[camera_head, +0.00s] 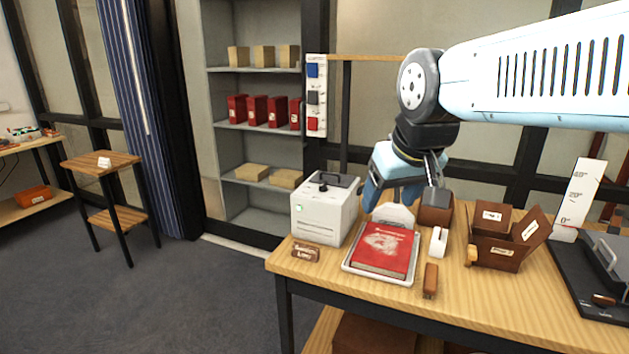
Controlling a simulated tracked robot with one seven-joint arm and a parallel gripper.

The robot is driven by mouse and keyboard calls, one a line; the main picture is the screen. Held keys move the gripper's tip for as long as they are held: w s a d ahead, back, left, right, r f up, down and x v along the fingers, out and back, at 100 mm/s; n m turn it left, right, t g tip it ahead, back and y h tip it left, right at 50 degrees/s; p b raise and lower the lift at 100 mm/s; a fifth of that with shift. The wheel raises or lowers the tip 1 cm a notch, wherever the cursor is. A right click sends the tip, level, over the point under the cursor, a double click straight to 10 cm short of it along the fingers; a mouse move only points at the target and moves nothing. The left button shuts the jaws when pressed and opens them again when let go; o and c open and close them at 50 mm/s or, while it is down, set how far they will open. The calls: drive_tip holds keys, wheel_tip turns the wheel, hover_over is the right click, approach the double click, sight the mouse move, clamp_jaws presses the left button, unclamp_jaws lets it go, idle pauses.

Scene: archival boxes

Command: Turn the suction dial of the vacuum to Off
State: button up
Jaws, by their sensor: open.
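The vacuum (325,218) is a white box with a dark carry handle on top, standing at the left end of the wooden table. A small dark knob (323,187), which looks like the suction dial, sits on its top in front of the handle. Its pointer setting is too small to read. A green light (299,208) shows on the front. My gripper (404,205) is open, to the right of the vacuum and apart from it, pointing down above the back of the tray. It appears empty.
A red book (384,249) lies in a pale tray (372,274) right of the vacuum. A small brown sign (305,252) stands before the vacuum. Brown boxes (495,250), a white roll (438,242) and a brown-handled item (430,281) stand farther right. Shelves (254,128) stand behind.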

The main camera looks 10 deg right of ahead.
drive_tip(key=shift+o, duration=1)
drive_tip(key=w+r+n+g, duration=0.1)
drive_tip(key=w+r, duration=0.4)
drive_tip(key=w, duration=0.7)
drive_tip(key=shift+w+d+r+n, duration=0.15)
drive_tip(key=shift+w+d+n, duration=0.15)
drive_tip(key=shift+n, duration=0.6)
drive_tip(key=n+g, duration=0.4)
drive_tip(key=n, duration=0.3)
hover_over(323, 183)
wheel_tip(323, 183, down, 10)
wheel_tip(323, 183, down, 13)
drive_tip(key=shift+w+d+f, duration=0.1)
drive_tip(key=shift+c, duration=0.4)
